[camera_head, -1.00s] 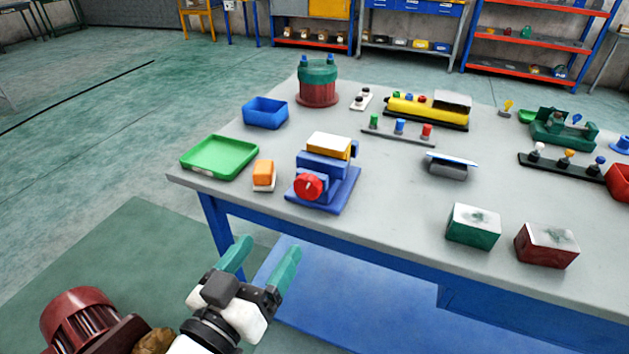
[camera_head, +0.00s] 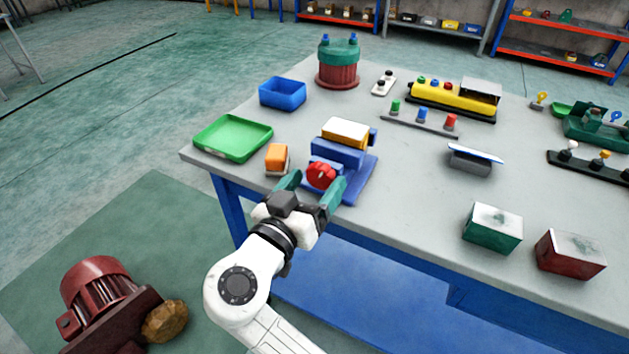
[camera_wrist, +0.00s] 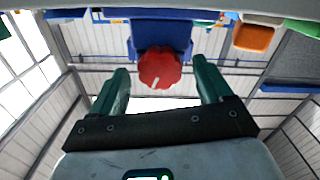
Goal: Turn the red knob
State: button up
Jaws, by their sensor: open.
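The red knob (camera_head: 321,175) is on the front of a blue device (camera_head: 338,153) with a yellow and white block on top, near the table's front edge. My gripper (camera_head: 311,184) is open, with one green finger on each side of the knob in the head view. In the wrist view the red knob (camera_wrist: 160,68) shows a pale mark low on its face. It lies between and just beyond the two fingertips of my gripper (camera_wrist: 163,80), with gaps on both sides. No contact shows.
An orange and white block (camera_head: 277,158) stands close to the left of the device. A green tray (camera_head: 233,138) and a blue bin (camera_head: 282,94) lie farther left. Green (camera_head: 492,228) and dark red (camera_head: 569,254) boxes stand right; the tabletop between is clear.

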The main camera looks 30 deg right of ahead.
jog(key=shift+w+d, duration=0.2)
jog(key=shift+d, duration=0.1)
jog(key=shift+c, duration=0.3)
jog(key=c, duration=1)
jog(key=shift+r+n, duration=0.1)
jog(key=shift+n, duration=0.3)
